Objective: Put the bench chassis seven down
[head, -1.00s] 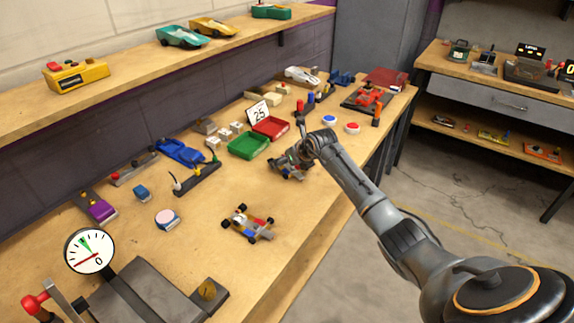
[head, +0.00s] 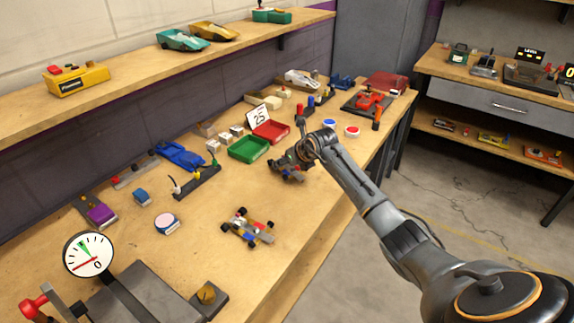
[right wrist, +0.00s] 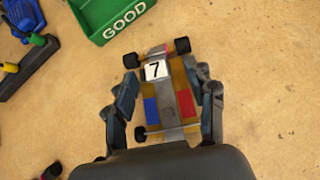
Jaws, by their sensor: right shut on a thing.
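The chassis (right wrist: 168,90) carries a white tag with a 7. It has dark wheels, a blue block and a red block. In the right wrist view my right gripper (right wrist: 168,97) has a finger on each side of it and is shut on it. In the head view my right gripper (head: 292,165) holds the chassis (head: 287,174) at the bench (head: 325,190), near the green tray. I cannot tell whether its wheels touch the wood. My left gripper is not in view.
A green tray (head: 249,149) marked GOOD and a red tray (head: 271,131) with a 25 card stand just beyond. Another chassis (head: 248,227) lies nearer on the bench. Bare wood lies between them. The bench edge is to the right.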

